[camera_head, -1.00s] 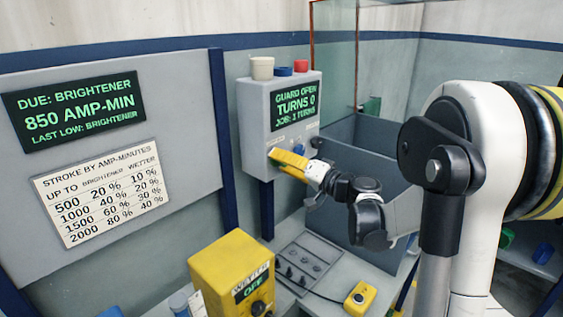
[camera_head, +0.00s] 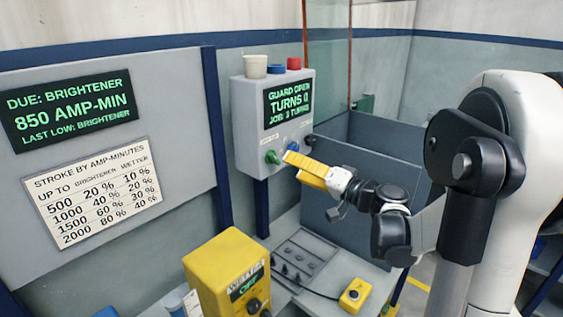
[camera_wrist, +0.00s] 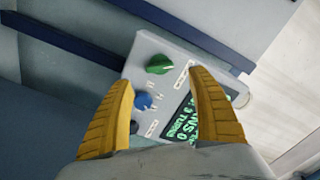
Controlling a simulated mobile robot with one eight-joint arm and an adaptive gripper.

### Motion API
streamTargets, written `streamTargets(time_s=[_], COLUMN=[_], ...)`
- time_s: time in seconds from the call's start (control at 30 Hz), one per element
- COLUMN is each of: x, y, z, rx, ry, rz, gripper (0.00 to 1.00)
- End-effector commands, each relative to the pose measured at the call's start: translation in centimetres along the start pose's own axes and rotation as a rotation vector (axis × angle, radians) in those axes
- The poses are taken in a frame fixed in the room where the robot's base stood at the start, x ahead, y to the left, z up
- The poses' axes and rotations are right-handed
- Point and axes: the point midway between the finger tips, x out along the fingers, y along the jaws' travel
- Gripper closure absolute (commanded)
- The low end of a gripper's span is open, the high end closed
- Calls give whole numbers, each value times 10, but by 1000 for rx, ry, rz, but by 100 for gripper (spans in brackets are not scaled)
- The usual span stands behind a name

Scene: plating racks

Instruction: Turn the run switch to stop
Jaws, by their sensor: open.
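A grey control box (camera_head: 245,125) stands at the wall, with a screen (camera_head: 287,103) reading "GUARD OPEN, TURNS 0". Its front carries a green knob (camera_head: 272,157) and a blue knob (camera_head: 293,146); their small labels are too blurred to read, so I cannot tell which is the run switch. In the wrist view, the green knob (camera_wrist: 158,64) lies beyond and between my fingertips, and the blue knob (camera_wrist: 143,100) is nearer the left finger. My gripper (camera_head: 291,160), with yellow fingers, is open and empty, in front of the box and apart from the green knob.
Cups in white, blue and red (camera_head: 276,68) stand on the box. A grey open tank (camera_head: 365,150) is to its right. Below are a yellow box with a knob (camera_head: 215,265), a grey panel (camera_head: 300,258) and a small yellow button box (camera_head: 354,294).

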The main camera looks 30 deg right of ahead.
Motion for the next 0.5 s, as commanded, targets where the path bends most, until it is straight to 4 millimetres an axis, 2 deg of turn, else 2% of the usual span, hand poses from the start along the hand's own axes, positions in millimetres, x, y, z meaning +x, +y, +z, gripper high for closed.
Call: streamTargets(time_s=[0.1,0.2,0.5], x=[-23,-36,-44], y=[0,0,0], z=[-1,-1,0], rx=[0,0,0], ry=[3,2,0], rz=[2,2,0], gripper=[32,32,32])
